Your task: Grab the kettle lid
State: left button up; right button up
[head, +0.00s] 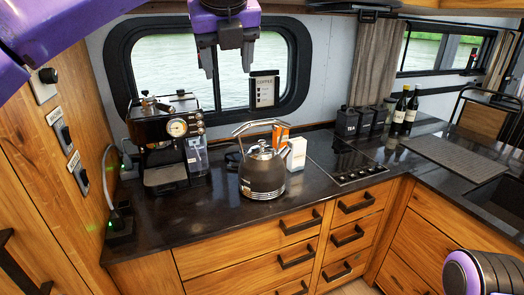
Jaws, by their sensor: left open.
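The kettle (263,178) stands upright on the dark counter near the middle of the head view. It has a dark body, a silver upper part and base band, and a raised pale handle (258,125). The kettle lid (262,151) appears seated on top beneath the handle; its outline is small and hard to separate from the silver top. My left gripper (228,68) hangs open and empty above and slightly left of the kettle, its fingers pointing down in front of the window. My right gripper is out of view; only part of my right arm shows at the lower right.
A coffee machine (167,140) stands left of the kettle. A cooktop (345,165), black canisters (348,122) and bottles (400,110) lie farther right. The front counter is clear.

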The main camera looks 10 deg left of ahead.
aim_at(261, 152)
jog(key=i, duration=1)
